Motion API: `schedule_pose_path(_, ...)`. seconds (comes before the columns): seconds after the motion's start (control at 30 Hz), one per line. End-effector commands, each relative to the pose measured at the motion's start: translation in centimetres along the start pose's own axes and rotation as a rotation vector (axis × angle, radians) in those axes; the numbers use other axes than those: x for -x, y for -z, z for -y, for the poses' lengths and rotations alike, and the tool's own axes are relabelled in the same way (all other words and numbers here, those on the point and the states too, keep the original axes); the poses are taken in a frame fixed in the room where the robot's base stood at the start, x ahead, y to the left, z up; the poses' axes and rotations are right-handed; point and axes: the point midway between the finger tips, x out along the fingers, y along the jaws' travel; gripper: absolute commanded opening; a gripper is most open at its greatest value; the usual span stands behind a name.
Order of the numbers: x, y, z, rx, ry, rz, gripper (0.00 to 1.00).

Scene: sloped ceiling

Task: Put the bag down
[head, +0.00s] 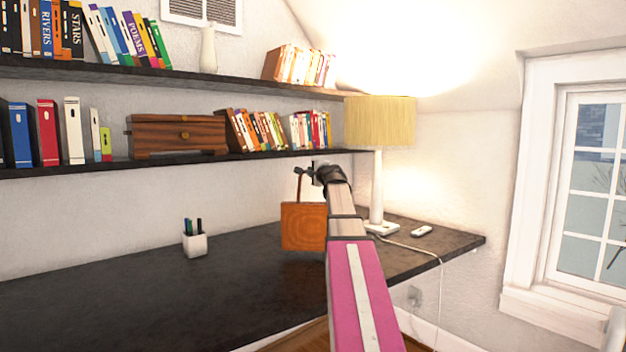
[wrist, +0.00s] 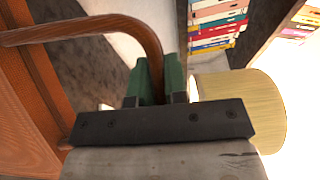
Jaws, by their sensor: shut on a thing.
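An orange-brown bag (head: 303,227) hangs upright from its handle below my gripper (head: 308,173), over the dark desk (head: 130,285) in the head view. From this view I cannot tell whether its bottom touches the desktop. In the wrist view, my gripper (wrist: 160,85) has its green fingers shut on the bag's brown handle (wrist: 85,27). The bag's body (wrist: 30,110) fills the left side of that view. Part of the bag's right edge is close to or behind my arm in the head view.
A lamp (head: 379,125) stands right of my gripper, with a small white remote-like object (head: 422,231) near it. A pen cup (head: 195,240) stands left on the desk. Shelves with books (head: 270,130) and a wooden box (head: 178,134) hang above. The desk's left and middle are largely clear.

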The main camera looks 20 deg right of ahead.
Motion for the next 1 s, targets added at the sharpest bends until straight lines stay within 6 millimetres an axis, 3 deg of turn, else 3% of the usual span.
schedule_pose_path(0.2,0.0,0.0,-2.3,-0.002,0.001,-0.001,0.00)
schedule_pose_path(0.6,0.0,0.0,-2.7,0.000,0.001,-0.001,0.00)
schedule_pose_path(0.63,0.0,0.0,-2.7,0.000,-0.001,0.000,0.23)
schedule_pose_path(0.7,0.0,0.0,-2.7,0.000,-0.001,0.000,0.39)
schedule_pose_path(1.0,0.0,0.0,-2.6,0.000,-0.001,0.000,0.39)
